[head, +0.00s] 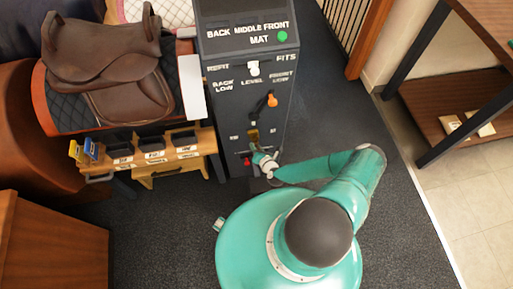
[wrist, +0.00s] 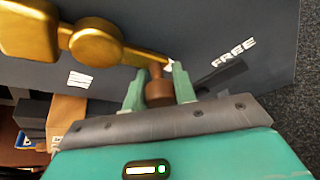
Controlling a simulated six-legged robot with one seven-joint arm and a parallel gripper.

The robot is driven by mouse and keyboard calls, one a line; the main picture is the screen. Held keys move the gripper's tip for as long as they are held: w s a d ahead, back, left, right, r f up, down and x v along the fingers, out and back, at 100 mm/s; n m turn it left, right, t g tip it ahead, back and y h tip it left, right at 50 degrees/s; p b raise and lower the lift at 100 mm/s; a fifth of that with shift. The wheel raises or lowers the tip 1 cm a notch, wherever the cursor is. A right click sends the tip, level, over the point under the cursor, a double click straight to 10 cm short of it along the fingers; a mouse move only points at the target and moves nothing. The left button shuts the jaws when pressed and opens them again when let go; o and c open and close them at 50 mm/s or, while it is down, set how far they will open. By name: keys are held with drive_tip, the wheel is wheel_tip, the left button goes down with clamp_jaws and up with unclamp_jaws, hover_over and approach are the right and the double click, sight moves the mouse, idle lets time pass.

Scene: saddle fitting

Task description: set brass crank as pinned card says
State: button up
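The brass crank (head: 253,134) is on the lower front of the dark cabinet (head: 222,110). In the wrist view its gold hub (wrist: 96,42) and arm show, with a brown handle knob (wrist: 158,88) at the arm's end. My gripper (wrist: 159,90) has one green finger on each side of this knob and looks shut on it. In the head view my gripper (head: 262,157) is at the cabinet's lower front, just below the crank. The word FREE is printed to the right of the knob in the wrist view. I cannot make out a pinned card.
The cabinet carries a green dot (head: 282,36) under FRONT, a white knob (head: 253,68) and an orange-tipped lever (head: 271,100). A brown saddle (head: 108,70) and a wooden rack of small bins (head: 155,155) stand left. A table with a shelf (head: 465,110) stands right. Dark carpet lies between.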

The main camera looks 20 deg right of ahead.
drive_tip(key=o, duration=0.3)
drive_tip(key=shift+a+r, duration=0.15)
drive_tip(key=shift+o, duration=0.6)
drive_tip(key=v, duration=1.3)
drive_tip(key=shift+s, duration=0.4)
